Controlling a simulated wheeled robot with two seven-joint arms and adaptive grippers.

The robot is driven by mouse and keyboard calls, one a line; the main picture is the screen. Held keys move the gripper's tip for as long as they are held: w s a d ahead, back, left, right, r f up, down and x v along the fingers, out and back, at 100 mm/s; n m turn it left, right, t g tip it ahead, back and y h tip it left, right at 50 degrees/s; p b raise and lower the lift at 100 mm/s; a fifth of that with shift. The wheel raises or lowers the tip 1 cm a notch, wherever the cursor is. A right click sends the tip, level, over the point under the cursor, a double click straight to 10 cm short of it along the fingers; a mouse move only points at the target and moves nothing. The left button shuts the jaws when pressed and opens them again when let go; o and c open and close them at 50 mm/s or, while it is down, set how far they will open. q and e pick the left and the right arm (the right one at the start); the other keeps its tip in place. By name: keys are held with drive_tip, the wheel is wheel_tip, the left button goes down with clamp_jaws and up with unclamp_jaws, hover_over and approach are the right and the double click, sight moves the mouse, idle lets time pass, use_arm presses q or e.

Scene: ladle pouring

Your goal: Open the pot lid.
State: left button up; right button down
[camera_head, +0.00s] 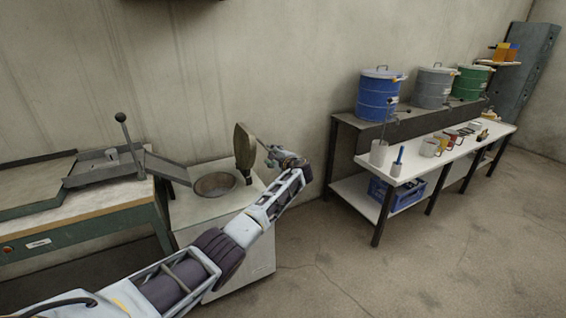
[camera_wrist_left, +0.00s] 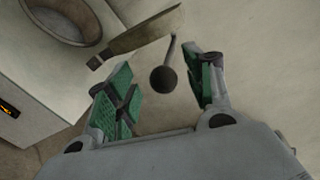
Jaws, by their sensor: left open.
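The pot (camera_head: 215,187) is a round metal basin sunk in the top of a white cabinet (camera_head: 210,222). Its lid (camera_head: 244,147) stands raised, roughly upright, at the basin's right side, and the basin is uncovered. My left gripper (camera_head: 275,157) is just right of the lid. In the left wrist view, the left gripper (camera_wrist_left: 162,64) is open, with the lid's dark ball-ended handle (camera_wrist_left: 163,79) between its spread fingers and space on both sides. The lid shows edge-on (camera_wrist_left: 140,38) beside the pot (camera_wrist_left: 62,18). My right gripper is not in view.
A workbench (camera_head: 75,235) with a lever device (camera_head: 112,163) stands left of the cabinet. At right, a white table (camera_head: 455,152) holds mugs and tools; blue (camera_head: 379,97), grey and green drums stand behind it. The floor between is clear.

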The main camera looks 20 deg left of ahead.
use_arm(q)
drive_tip(key=v, duration=0.9)
idle(0.3)
idle(0.4)
